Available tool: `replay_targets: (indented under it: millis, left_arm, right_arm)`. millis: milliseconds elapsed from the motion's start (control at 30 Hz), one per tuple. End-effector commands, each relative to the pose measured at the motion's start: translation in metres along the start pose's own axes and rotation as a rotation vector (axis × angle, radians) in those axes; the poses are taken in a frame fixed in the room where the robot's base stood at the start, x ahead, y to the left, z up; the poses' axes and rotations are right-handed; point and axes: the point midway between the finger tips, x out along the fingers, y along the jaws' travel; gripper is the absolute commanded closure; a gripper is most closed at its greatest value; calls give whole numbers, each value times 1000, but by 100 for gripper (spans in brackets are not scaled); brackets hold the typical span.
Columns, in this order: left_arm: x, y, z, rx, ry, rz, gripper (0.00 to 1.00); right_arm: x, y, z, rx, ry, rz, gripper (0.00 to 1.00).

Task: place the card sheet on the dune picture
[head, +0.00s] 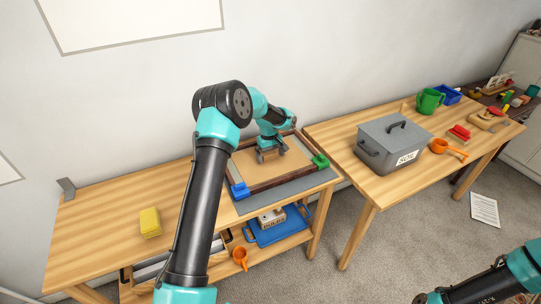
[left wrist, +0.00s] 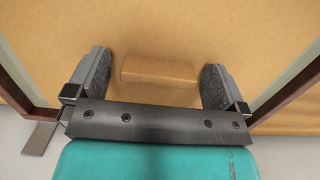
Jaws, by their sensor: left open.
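A tan card sheet (head: 245,168) lies flat inside a dark brown wooden frame (head: 284,178) on the left table. The frame appears to be the dune picture's; no dune image shows, and the sheet covers its middle. In the left wrist view the sheet (left wrist: 160,35) fills the view between the brown frame rails (left wrist: 290,92). A raised tan block (left wrist: 160,72) on the sheet stands between my fingertips. My left gripper (head: 270,154) is open over the sheet, its fingers (left wrist: 158,78) on either side of the block, with gaps visible. My right gripper is out of view.
A blue clip (head: 240,190) and a green clip (head: 320,161) sit at the frame's near corners, on a grey mat (head: 285,192). A yellow sponge (head: 150,222) lies on the left table. A grey lidded box (head: 393,145) stands on the right table. The left table's left part is mostly clear.

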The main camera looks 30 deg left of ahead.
Motion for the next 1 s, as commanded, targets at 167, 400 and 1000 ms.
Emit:
replay_targets:
  millis: [167,400,1000]
  left_arm:
    - [-7,0,0,0,1,1,1]
    - [-40,0,0,0,2,2,1]
    - [-123,0,0,0,0,0,1]
  right_arm:
    - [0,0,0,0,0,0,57]
    - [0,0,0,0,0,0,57]
    - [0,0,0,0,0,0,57]
